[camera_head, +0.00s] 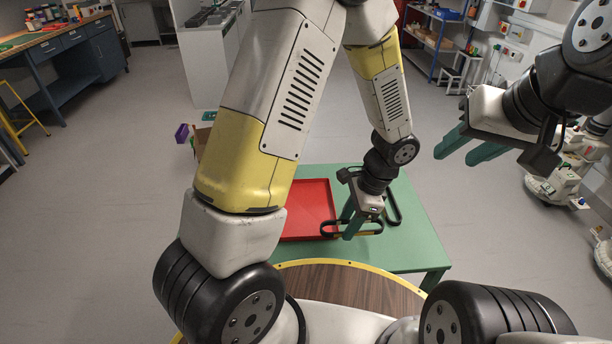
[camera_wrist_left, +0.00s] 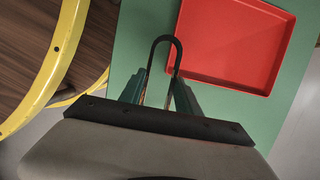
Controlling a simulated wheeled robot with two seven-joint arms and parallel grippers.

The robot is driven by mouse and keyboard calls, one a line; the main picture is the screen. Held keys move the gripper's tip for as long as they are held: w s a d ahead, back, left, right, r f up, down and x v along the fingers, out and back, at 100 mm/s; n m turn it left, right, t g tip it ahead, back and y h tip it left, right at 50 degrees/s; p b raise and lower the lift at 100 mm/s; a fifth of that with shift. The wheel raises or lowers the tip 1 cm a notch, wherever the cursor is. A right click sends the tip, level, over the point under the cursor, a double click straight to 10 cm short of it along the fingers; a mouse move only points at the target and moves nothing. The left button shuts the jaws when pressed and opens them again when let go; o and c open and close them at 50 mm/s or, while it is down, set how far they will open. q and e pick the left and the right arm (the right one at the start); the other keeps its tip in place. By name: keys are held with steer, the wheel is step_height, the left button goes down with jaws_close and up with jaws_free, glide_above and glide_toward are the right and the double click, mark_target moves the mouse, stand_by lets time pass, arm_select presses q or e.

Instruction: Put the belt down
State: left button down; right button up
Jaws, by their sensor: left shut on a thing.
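My left gripper (camera_head: 350,222) is low over the green table (camera_head: 418,240), at the right side of the red tray (camera_head: 312,205). It is shut on a black belt (camera_head: 330,232), a narrow loop that sticks out on both sides of the fingers. In the left wrist view the belt (camera_wrist_left: 178,45) arches up between the fingers of the left gripper (camera_wrist_left: 164,88), beside the red tray (camera_wrist_left: 225,45). I cannot tell whether the belt touches the table. My right gripper (camera_head: 457,153) is raised to the right of the table, open and empty.
Another black loop (camera_head: 396,212) lies on the table just right of the left gripper. A round wooden top with a yellow rim (camera_head: 345,264) is at the table's near edge. The table's right front corner is clear. A purple item (camera_head: 182,133) is behind on the left.

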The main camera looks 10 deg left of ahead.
arm_select(q)
glide_above(298, 210)
steer(key=d, duration=0.1)
steer(key=shift+w+d+f, duration=0.15)
steer(key=shift+f, duration=0.45)
steer(key=shift+d+x, duration=0.15)
steer(key=shift+x, duration=0.75)
steer(key=shift+d+x, duration=0.15)
steer(key=shift+x, duration=0.8)
steer(key=c, duration=0.9)
jaws_free()
steer(key=shift+w+f, duration=0.1)
steer(key=shift+o, duration=0.2)
steer(key=v, duration=1.2)
steer(key=shift+w, duration=0.2)
